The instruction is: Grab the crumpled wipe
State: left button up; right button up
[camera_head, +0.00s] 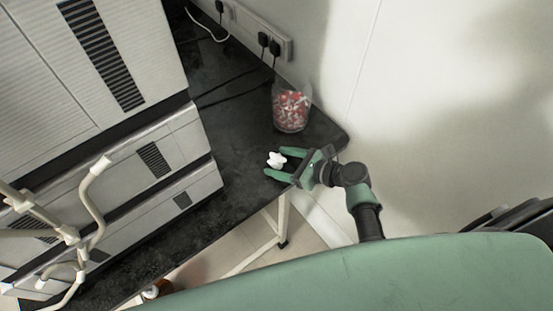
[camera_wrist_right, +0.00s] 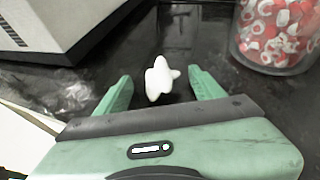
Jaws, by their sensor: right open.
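The crumpled wipe (camera_head: 276,160) is a small white lumpy piece on the dark bench top, close to its right end. My right gripper (camera_head: 275,162) is open with its green fingers on either side of the wipe. In the right wrist view the wipe (camera_wrist_right: 159,79) shows between and slightly beyond the two fingertips of my gripper (camera_wrist_right: 160,86). I see no clear contact between the fingers and the wipe. My left gripper is not in view.
A clear jar (camera_head: 291,108) of red and white pieces stands behind the wipe, near the wall. Grey stacked instruments (camera_head: 150,160) fill the left of the bench (camera_head: 235,190). Black cables and a socket strip (camera_head: 262,33) are at the back.

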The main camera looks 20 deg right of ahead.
jog(key=c, duration=1.4)
